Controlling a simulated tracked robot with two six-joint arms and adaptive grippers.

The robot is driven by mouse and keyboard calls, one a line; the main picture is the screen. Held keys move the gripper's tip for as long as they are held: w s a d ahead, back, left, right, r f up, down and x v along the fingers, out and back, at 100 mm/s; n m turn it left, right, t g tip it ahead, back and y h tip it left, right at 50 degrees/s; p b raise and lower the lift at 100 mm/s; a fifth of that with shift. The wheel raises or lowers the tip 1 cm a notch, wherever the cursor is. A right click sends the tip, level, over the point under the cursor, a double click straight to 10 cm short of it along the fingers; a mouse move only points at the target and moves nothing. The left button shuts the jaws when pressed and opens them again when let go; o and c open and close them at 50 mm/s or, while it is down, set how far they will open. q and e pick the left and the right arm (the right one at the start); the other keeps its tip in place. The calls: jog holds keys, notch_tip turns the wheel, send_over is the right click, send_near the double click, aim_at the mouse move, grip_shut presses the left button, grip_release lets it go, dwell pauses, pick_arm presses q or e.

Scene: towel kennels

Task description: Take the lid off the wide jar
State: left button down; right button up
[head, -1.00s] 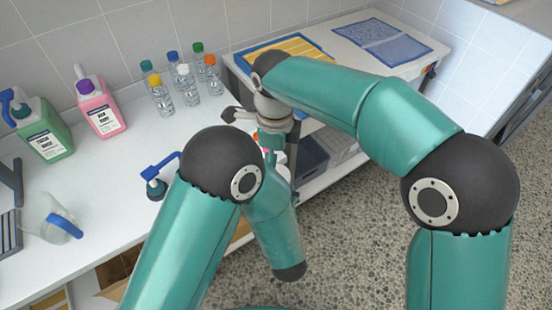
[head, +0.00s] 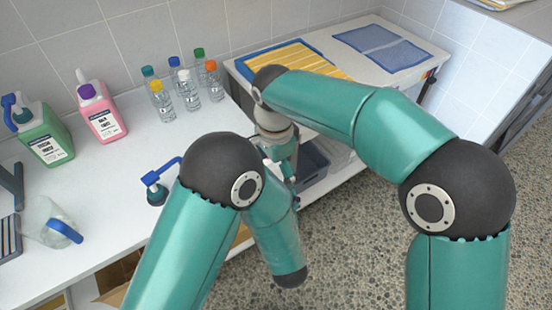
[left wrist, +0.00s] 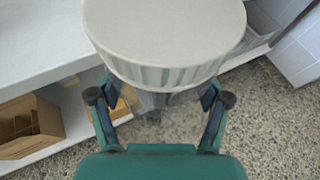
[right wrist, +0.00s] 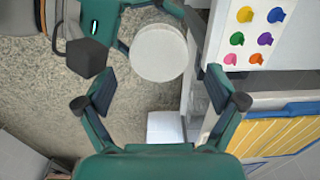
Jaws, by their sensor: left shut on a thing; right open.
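The wide jar has a broad round white lid (left wrist: 165,35) that is still on it. In the left wrist view my left gripper (left wrist: 158,98) is shut on the clear jar body (left wrist: 155,102) below the lid. In the right wrist view the lid's flat top (right wrist: 159,53) shows beyond and between the fingers of my right gripper (right wrist: 160,88), which is open and empty. In the head view my right gripper (head: 284,162) points down near the gap by the counter. My left gripper and most of the jar are hidden there behind my own arms.
A side table holds striped yellow towels (head: 300,58) and blue mats (head: 382,47). Grey crate (head: 312,165) below.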

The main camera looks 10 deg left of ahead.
jog(key=shift+f, duration=2)
jog(key=shift+c, duration=0.3)
jog(key=c, duration=1.1)
jog(key=n, duration=0.3)
jog(key=shift+c, duration=0.2)
jog(key=n, duration=0.4)
jog(key=shift+n, duration=0.3)
jog(key=n, duration=0.6)
jog(key=shift+d+n, duration=0.1)
jog(key=shift+n, duration=0.2)
jog(key=n, duration=0.6)
jog(key=shift+w, duration=0.15)
jog(key=n, duration=0.6)
jog(key=shift+w+d+r+n, duration=0.1)
jog(key=shift+n, duration=0.2)
